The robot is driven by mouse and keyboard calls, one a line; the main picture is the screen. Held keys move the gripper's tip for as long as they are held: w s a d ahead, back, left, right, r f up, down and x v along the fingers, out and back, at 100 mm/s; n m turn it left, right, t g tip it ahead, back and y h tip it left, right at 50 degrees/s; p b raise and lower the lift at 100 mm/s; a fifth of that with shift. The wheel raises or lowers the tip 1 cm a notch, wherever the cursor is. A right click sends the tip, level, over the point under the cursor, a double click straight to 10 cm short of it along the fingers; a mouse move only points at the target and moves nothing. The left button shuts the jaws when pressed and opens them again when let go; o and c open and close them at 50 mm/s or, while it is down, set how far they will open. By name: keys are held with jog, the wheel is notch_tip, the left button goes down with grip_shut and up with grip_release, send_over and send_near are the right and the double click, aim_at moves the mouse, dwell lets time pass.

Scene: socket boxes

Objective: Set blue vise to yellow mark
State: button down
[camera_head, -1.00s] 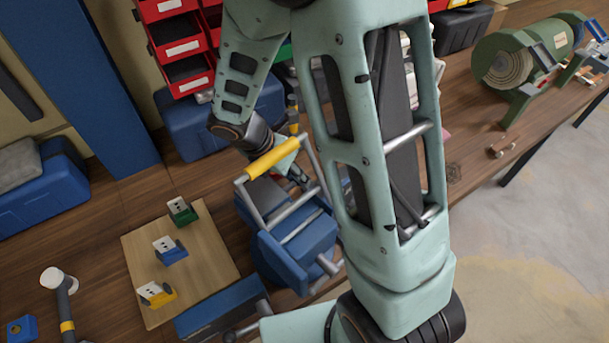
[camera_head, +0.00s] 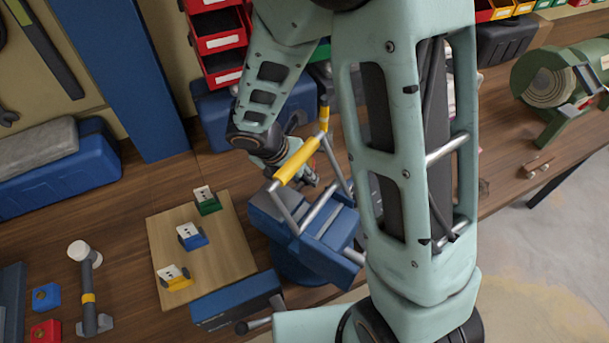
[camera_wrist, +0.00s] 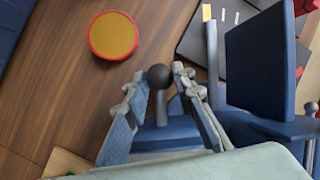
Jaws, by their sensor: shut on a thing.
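The blue vise (camera_head: 322,253) stands at the bench's front edge in the head view, partly hidden by my arm. A grey frame with a yellow crossbar (camera_head: 297,160) rises over it. My gripper (camera_head: 308,178) is low beside the crossbar, its fingertips partly hidden. In the wrist view my gripper (camera_wrist: 160,84) is shut on a grey lever with a black ball knob (camera_wrist: 160,75). The knob shows between the fingertips. Blue vise parts (camera_wrist: 263,60) lie right of and below it. A small yellow mark (camera_wrist: 207,12) with white lines beside it shows on a dark surface.
A wooden board (camera_head: 225,255) with green, blue and yellow socket boxes lies left of the vise. Red bins (camera_head: 218,40) and a blue case (camera_head: 215,120) stand behind. A red-rimmed yellow disc (camera_wrist: 113,36) lies on the bench.

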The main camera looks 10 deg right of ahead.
jog(key=c, duration=1.6)
grip_release()
jog(key=v, duration=1.2)
jog(key=shift+a, duration=0.1)
